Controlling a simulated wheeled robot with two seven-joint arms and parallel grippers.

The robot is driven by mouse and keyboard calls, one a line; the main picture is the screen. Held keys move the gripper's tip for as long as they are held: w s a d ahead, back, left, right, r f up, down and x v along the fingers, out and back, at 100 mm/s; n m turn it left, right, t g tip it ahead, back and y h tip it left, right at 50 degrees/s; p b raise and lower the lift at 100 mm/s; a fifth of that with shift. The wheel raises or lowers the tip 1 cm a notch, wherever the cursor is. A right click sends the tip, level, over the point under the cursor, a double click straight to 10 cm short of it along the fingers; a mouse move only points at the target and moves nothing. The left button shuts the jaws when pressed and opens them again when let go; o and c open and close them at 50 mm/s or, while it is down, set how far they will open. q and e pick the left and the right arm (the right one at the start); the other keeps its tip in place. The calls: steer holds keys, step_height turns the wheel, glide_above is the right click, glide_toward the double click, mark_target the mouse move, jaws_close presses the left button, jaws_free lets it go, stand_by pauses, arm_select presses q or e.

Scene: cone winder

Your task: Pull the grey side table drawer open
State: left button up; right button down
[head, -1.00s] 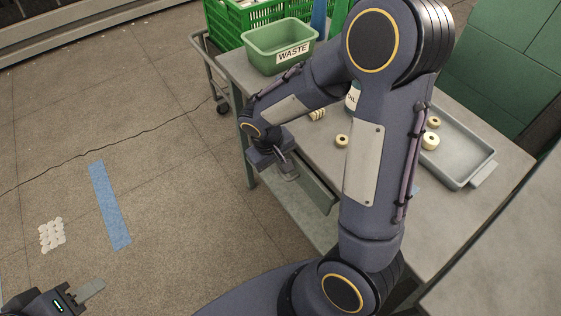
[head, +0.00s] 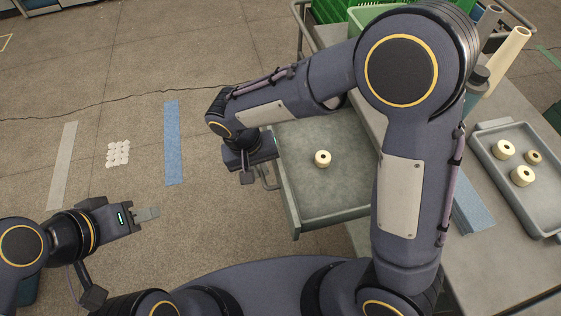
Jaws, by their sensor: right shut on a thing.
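The grey side table drawer (head: 325,205) stands pulled out from the left side of the grey side table (head: 481,240), and its inside shows. One cream spool (head: 323,158) is in it. My right gripper (head: 266,172) is at the drawer's front, shut on the drawer handle (head: 264,184); the handle is partly hidden by the gripper and wrist. My right arm covers part of the table and the drawer's back.
A grey tray (head: 497,188) with several cream spools lies on the table, beside a blue strip (head: 470,212). A green container (head: 372,18) and upright tubes (head: 508,52) stand farther back.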

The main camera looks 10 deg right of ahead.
steer(key=shift+a, duration=0.85)
steer(key=c, duration=1.5)
jaws_free()
steer(key=shift+r, duration=0.1)
step_height(320, 180, up, 8)
steer(key=a, duration=0.1)
steer(key=shift+a+f+p, duration=0.2)
steer(key=shift+p, duration=0.2)
steer(key=shift+s, duration=0.1)
